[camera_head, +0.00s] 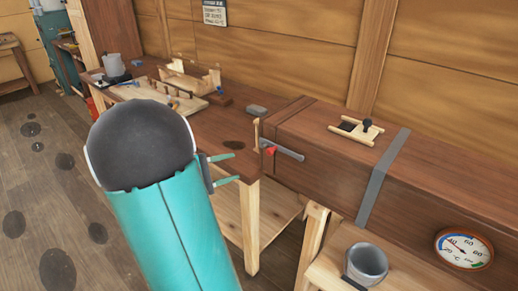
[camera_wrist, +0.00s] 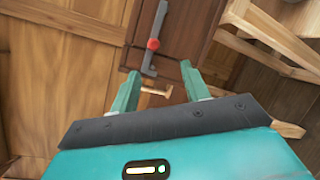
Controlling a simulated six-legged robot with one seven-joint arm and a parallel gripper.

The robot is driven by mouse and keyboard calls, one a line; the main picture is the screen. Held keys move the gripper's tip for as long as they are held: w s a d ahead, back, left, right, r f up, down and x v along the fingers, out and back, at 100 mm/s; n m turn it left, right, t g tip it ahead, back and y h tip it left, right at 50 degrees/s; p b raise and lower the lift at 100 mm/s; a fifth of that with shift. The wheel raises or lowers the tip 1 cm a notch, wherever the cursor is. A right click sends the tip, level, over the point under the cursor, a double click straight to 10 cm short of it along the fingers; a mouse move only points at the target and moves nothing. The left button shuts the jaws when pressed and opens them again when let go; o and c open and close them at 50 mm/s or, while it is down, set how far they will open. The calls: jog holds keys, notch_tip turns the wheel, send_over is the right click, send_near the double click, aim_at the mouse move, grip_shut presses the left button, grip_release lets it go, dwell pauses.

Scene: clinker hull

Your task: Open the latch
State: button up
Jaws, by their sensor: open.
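The latch (camera_head: 287,151) is a grey metal bar with a red knob (camera_head: 270,151), on the end of a long brown wooden box (camera_head: 320,168). In the wrist view the grey bar (camera_wrist: 159,24) and its red knob (camera_wrist: 153,44) show ahead of the fingers. My gripper (camera_head: 234,167) has two teal fingers, apart and empty, to the left of the latch in the head view. In the wrist view my gripper (camera_wrist: 160,70) points toward the bar's near end, with a gap between. I cannot tell the exact distance.
A small wooden upright (camera_head: 256,135) stands beside the latch. A workbench (camera_head: 222,138) with tools lies behind my arm. A grey bucket (camera_head: 366,264) stands on a low wooden stand, near a dial thermometer (camera_head: 463,248) on the box. A wooden slide piece (camera_head: 356,130) sits on top.

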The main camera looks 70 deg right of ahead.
aim_at(272, 149)
jog(key=shift+g+h, duration=0.3)
jog(key=shift+h, duration=0.1)
jog(key=x, duration=1.5)
jog(key=shift+w+d+f, duration=0.2)
jog(key=shift+w+d, duration=0.05)
jog(key=shift+d, duration=0.2)
grip_shut()
